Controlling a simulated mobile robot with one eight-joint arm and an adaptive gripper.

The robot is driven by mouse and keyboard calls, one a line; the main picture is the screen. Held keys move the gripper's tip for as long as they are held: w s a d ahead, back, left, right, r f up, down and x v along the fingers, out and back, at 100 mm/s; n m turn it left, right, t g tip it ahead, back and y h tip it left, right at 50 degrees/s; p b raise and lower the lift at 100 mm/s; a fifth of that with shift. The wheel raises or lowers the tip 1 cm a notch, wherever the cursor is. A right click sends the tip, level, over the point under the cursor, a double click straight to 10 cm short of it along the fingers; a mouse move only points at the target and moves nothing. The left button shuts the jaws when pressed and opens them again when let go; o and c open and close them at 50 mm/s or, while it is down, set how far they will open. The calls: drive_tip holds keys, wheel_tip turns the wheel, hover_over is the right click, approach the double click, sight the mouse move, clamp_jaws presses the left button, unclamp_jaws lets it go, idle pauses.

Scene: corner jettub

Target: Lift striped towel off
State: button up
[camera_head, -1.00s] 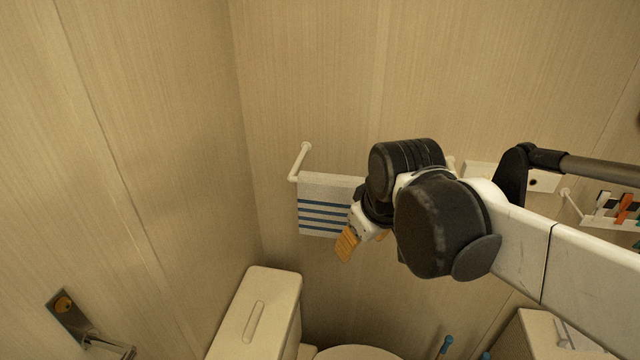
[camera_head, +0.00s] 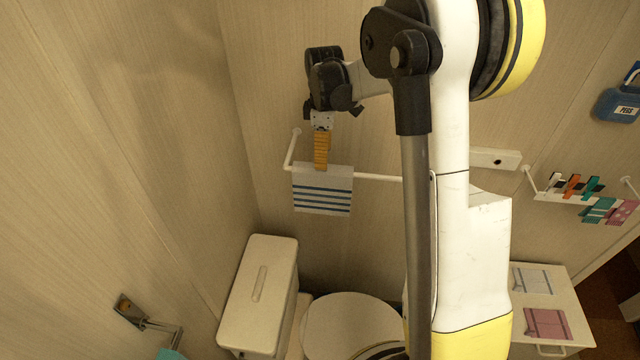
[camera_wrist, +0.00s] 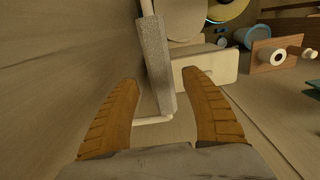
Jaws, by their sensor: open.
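The striped towel (camera_head: 322,197), white with blue stripes, hangs over a white wall rail (camera_head: 378,177) in the head view. In the wrist view the towel (camera_wrist: 158,65) appears nearly edge-on as a narrow grey strip over the rail (camera_wrist: 153,121). My gripper (camera_head: 321,166) points down at the towel's top edge in the head view. In the wrist view my gripper (camera_wrist: 160,77) is open, with one orange finger on each side of the towel strip. A gap shows between the strip and each finger. The towel's wall side is hidden in the head view.
A toilet tank (camera_head: 258,298) and a closed toilet lid (camera_head: 350,325) stand below the towel. My arm covers the rail's right end. At the right are a rack with coloured items (camera_head: 575,190) and a white cabinet (camera_head: 560,290) with folded cloths. A metal fixture (camera_head: 130,311) is on the left wall.

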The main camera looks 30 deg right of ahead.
sight(323, 172)
drive_tip(key=shift+f+b, duration=1.6)
drive_tip(key=shift+f, duration=1.6)
drive_tip(key=shift+c, duration=0.2)
drive_tip(key=c, duration=0.7)
drive_tip(key=shift+r+p, duration=5.65)
drive_tip(key=shift+r, duration=4.4)
drive_tip(key=shift+c, duration=0.3)
